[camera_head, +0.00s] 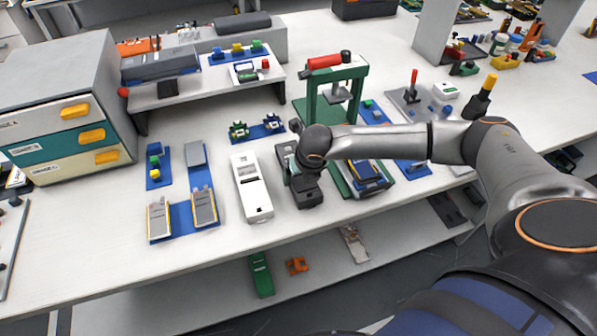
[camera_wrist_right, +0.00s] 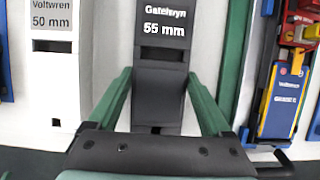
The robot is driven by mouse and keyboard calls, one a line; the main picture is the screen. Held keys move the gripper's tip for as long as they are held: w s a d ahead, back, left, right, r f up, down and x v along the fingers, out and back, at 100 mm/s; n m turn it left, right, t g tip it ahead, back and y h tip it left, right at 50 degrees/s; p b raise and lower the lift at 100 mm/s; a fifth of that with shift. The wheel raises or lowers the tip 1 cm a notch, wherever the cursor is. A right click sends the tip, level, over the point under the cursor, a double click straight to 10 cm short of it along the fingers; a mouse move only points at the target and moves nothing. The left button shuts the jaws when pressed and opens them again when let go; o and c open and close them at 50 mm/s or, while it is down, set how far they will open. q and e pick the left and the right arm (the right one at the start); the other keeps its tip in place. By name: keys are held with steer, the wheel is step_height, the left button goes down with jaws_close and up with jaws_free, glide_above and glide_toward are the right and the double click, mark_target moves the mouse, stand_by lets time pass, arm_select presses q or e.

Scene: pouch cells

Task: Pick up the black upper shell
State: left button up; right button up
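The black upper shell (camera_wrist_right: 160,55) is a long flat dark piece marked "Gatelwyn 55 mm". It lies on the white bench beside a white shell. It also shows in the head view (camera_head: 309,199), partly covered by my right arm and gripper. My right gripper (camera_wrist_right: 160,76) has two green fingers, one on each side of the black shell. The fingers are apart with the shell between them. I cannot tell whether they touch its edges. In the head view the right gripper (camera_head: 301,172) is low over the shell. My left gripper is not in view.
The white shell (camera_head: 252,188), marked "Voltwren 50 mm", lies close on the left. A green press (camera_head: 331,100) with a red handle stands behind right. A blue-yellow cell (camera_wrist_right: 281,100) lies right of the shell. Blue trays (camera_head: 183,221) with pouch cells lie left. A drawer cabinet (camera_head: 60,100) stands far left.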

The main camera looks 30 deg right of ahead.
steer(key=c, duration=0.9)
steer(key=shift+r, duration=0.15)
steer(key=shift+r, duration=0.3)
step_height(320, 180, up, 2)
steer(key=shift+r, duration=0.15)
steer(key=s+d+r+b, duration=0.1)
steer(key=s+d+r, duration=0.2)
steer(key=s+d+r+b, duration=0.1)
steer(key=s+d+r, duration=0.1)
steer(key=s+r, duration=0.1)
steer(key=s+d+r+b, duration=0.1)
steer(key=s+d+r, duration=0.2)
steer(key=s, duration=0.2)
steer(key=shift+d+r, duration=0.35)
steer(key=shift+r, duration=0.05)
steer(key=shift+w, duration=0.15)
